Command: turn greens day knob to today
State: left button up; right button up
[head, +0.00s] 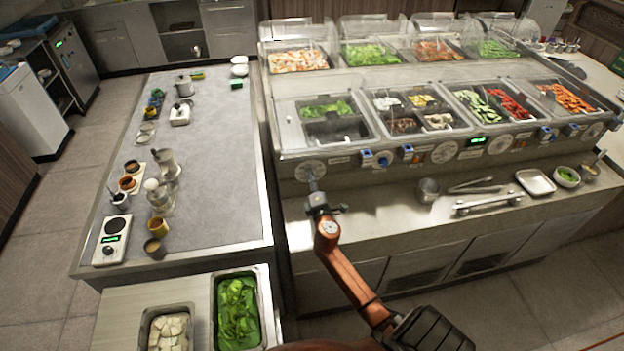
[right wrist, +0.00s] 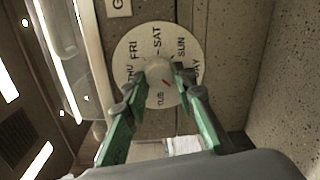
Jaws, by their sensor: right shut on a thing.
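The greens day knob's round white dial (head: 310,170) is on the front panel at the left end of the salad counter. In the right wrist view the dial (right wrist: 130,60) shows FRI, SAT and SUN, with other day names partly covered. My right gripper (head: 313,184) reaches the dial from below in the head view. In the right wrist view its green-sided fingers (right wrist: 160,78) are shut on the pale central knob (right wrist: 158,68). A small red mark shows on the knob between the fingers. My left gripper is not in view.
Other white dials (head: 444,152) and blue fittings (head: 376,159) line the panel to the right. A small green display (head: 478,141) is among them, too small to read. A metal cup (head: 428,190) and tongs (head: 476,186) are on the ledge below.

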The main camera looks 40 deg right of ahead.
jog(key=shift+f, duration=0.1)
jog(key=o, duration=1.1)
jog(key=shift+o, duration=0.2)
jog(key=v, duration=1.2)
